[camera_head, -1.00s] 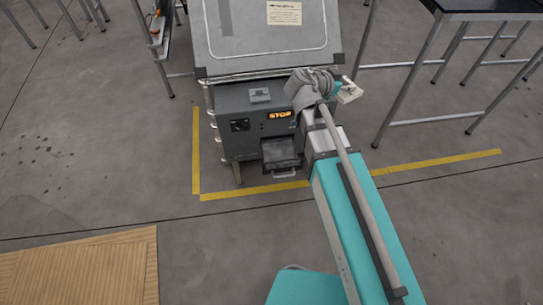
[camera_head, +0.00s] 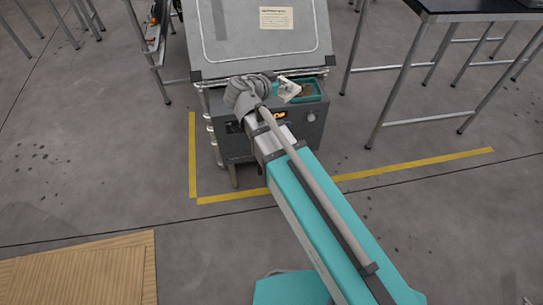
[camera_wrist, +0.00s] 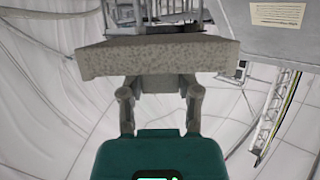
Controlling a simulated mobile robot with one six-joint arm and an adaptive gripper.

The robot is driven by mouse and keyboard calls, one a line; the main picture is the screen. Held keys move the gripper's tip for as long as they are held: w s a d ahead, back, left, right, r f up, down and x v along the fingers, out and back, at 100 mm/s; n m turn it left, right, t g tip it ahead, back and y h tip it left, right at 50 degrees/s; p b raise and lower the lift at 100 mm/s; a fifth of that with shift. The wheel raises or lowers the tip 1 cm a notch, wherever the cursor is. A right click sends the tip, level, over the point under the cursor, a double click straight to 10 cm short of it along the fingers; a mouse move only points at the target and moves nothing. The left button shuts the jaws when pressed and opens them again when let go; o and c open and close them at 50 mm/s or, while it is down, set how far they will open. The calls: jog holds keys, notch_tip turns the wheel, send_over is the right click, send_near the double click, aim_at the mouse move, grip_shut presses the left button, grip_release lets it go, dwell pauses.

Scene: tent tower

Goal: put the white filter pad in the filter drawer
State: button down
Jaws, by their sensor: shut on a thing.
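The white filter pad (camera_head: 287,90) is held up at the end of my arm, above the top of the grey machine in the head view. In the wrist view the pad (camera_wrist: 158,57) looks like a flat, speckled grey-white slab seen edge-on, lying across the fingertips. My gripper (camera_wrist: 160,88) is shut on it; the fingers show below the slab. The gripper is mostly behind the wrist in the head view. The filter drawer at the front of the machine (camera_head: 236,148) is now hidden behind my arm.
The machine's sloped panel (camera_head: 262,48) rises behind. Metal-legged tables (camera_head: 395,90) stand at right.

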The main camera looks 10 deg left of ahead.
jog(key=shift+a, duration=0.15)
dwell(0.3)
jog(key=shift+f, duration=0.2)
jog(key=s+d+f+m+g+h+b, duration=0.1)
jog(key=s+f+b, duration=0.2)
jog(key=f+b, duration=1.8)
jog(key=s+d+f+m+g+h+b, duration=0.1)
jog(key=s+f+b, duration=0.2)
jog(key=f+b, duration=1.8)
jog(key=shift+d+f+m+b, duration=0.2)
jog(key=shift+d+m+b, duration=0.1)
jog(key=shift+b, duration=0.1)
jog(key=shift+a, duration=0.1)
jog(key=w+a, duration=0.3)
jog(key=w, duration=0.6)
jog(key=w+a, duration=0.3)
jog(key=w, duration=0.7)
notch_tip(320, 180, down, 7)
jog(key=b, duration=0.6)
jog(key=shift+s+d+r+b, duration=0.15)
jog(key=shift+b, duration=0.2)
